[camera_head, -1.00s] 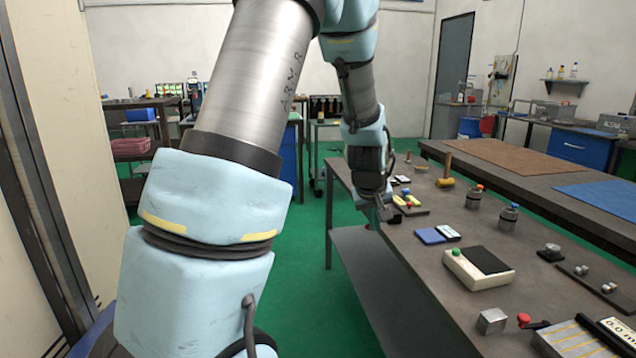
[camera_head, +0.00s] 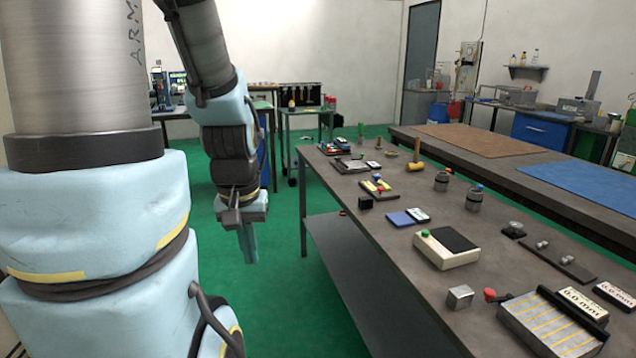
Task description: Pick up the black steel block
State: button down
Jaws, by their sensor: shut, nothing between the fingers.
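A small black block (camera_head: 365,203) sits on the grey workbench near its left edge, beside a blue pad. It looks like the black steel block. My gripper (camera_head: 249,248) hangs pointing down to the left of the bench, over the green floor, well apart from the block. Its fingers are together and hold nothing. Nothing covers the block in this view.
The workbench (camera_head: 440,320) carries a blue pad (camera_head: 399,219), a cream box with a green button (camera_head: 447,257), a steel cube (camera_head: 460,297), a slotted tray (camera_head: 552,322) and two bottles. Green floor is free between my arm and the bench.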

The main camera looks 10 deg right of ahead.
aim_at(367, 201)
jog(key=i+j+z, duration=0.35)
jog(key=i, duration=0.2)
jog(key=i+j+z, duration=0.7)
jog(key=i+j, duration=0.15)
jog(key=j, duration=0.2)
jog(key=i, duration=0.35)
